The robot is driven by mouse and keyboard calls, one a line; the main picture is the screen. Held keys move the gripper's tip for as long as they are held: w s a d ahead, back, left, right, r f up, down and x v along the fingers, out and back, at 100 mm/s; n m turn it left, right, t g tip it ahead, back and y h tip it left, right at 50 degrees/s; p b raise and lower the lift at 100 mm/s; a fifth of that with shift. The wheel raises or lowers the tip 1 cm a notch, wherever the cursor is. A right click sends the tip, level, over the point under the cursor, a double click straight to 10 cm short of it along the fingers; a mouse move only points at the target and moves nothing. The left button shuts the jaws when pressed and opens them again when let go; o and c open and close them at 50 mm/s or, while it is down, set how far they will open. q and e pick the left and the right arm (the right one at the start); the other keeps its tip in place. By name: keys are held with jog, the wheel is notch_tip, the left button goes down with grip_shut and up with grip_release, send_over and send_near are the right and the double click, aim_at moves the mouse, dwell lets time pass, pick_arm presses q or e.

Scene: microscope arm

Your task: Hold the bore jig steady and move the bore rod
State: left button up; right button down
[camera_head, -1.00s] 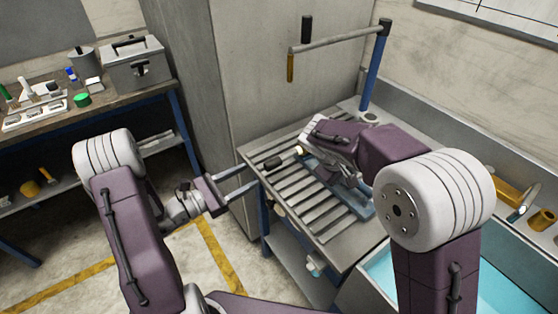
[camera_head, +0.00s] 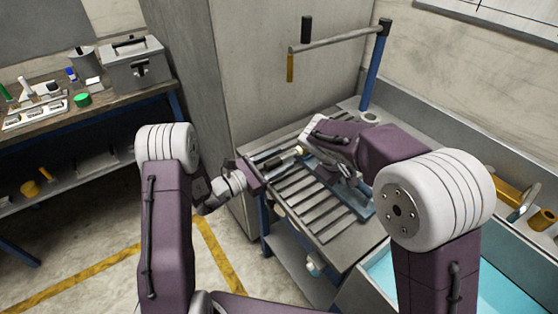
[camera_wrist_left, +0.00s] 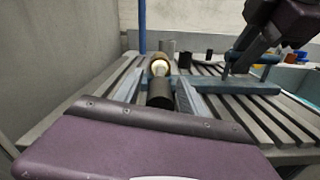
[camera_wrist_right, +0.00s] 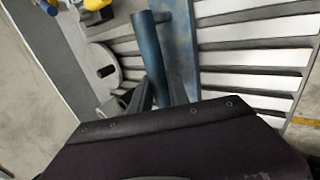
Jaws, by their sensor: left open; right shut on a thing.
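The bore rod shows a black handle (camera_wrist_left: 160,92) and a cream-and-brass collar (camera_wrist_left: 160,67). It lies low over the slatted table, pointing toward the blue bore jig (camera_wrist_left: 250,86). The collar also shows in the head view (camera_head: 298,151). My left gripper (camera_head: 285,158) is open, with one finger on each side of the black handle; I cannot tell whether they touch it.
The slatted table (camera_head: 325,222) has a blue post (camera_head: 374,70) with a crossbar at its back. A tall grey cabinet (camera_head: 270,70) stands close at its left. A blue-lined basin (camera_head: 400,280) lies at the front right. A side bench (camera_head: 110,102) holds a grey toolbox.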

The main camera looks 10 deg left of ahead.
pick_arm(q)
grip_shut()
dwell(1.3)
